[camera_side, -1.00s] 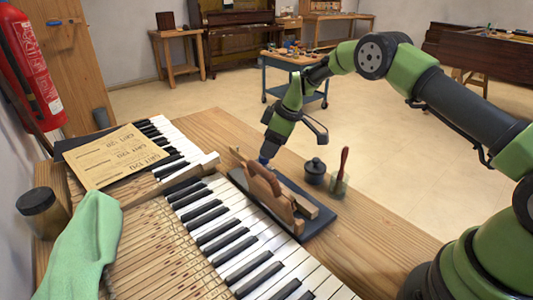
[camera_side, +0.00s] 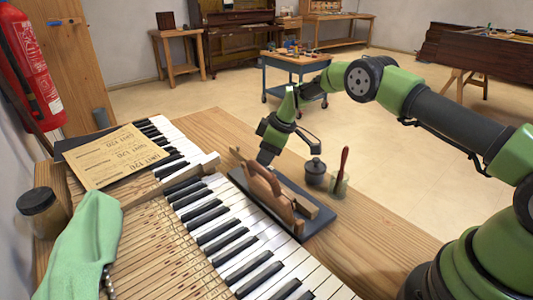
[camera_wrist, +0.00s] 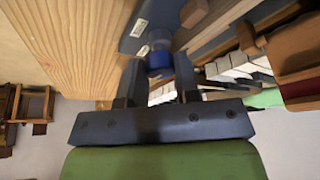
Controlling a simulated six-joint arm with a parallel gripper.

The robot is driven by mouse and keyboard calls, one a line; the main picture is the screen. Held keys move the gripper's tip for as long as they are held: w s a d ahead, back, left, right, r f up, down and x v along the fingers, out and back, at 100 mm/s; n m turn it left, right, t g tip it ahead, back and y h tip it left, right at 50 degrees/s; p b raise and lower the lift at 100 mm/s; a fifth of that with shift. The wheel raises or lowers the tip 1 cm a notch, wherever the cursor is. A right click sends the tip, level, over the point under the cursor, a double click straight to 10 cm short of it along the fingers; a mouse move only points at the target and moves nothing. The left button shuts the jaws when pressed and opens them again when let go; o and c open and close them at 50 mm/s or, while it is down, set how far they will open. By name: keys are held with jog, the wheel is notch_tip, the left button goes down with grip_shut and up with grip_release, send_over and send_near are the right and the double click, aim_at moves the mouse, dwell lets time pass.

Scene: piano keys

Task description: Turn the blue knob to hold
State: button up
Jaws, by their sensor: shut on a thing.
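The blue knob (camera_wrist: 158,62) shows in the wrist view between the two fingers of my gripper (camera_wrist: 157,75). The fingers are shut on it. In the side view my gripper (camera_side: 266,157) points down at the far end of a dark base plate (camera_side: 314,222) that carries a wooden fixture (camera_side: 270,190). The knob is hidden there behind the gripper and the wood. A small pale label (camera_wrist: 139,28) lies on the dark plate near the knob; I cannot read its marks. How far the knob is turned I cannot tell.
Piano keys (camera_side: 225,230) run along the left of the plate. A dark lidded pot (camera_side: 315,171) and a jar with a red-handled tool (camera_side: 341,172) stand close to the right of my gripper. A green cloth (camera_side: 85,245) lies at front left. The bench front right is bare.

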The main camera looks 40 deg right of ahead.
jog(key=shift+n, duration=0.6)
jog(key=o, duration=0.9)
jog(key=v, duration=1)
jog(key=shift+w+d, duration=0.2)
